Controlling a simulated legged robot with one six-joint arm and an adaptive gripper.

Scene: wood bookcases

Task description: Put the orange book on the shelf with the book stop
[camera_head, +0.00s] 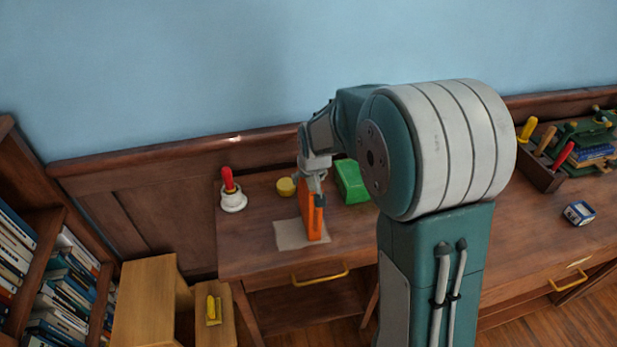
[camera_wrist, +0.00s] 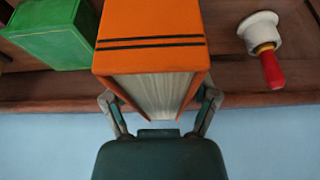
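The orange book (camera_head: 309,214) stands upright at the desk's front, over a beige sheet (camera_head: 288,236). In the wrist view the book (camera_wrist: 152,35) shows two dark bands and its white page edges toward me. My gripper (camera_head: 315,180) is above the book in the head view. In the wrist view my gripper (camera_wrist: 158,108) has one finger on each side of the book, close against it. I cannot tell if the book touches the sheet. A bookcase (camera_head: 45,235) with books is at the far left. I cannot make out a book stop for certain.
A green box (camera_head: 353,182), a yellow pot (camera_head: 286,187) and a white-based, red-handled thing (camera_head: 232,192) stand on the desk (camera_head: 255,262). A wooden unit (camera_head: 145,300) and a low wooden piece with a yellow object (camera_head: 213,310) are left of the desk.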

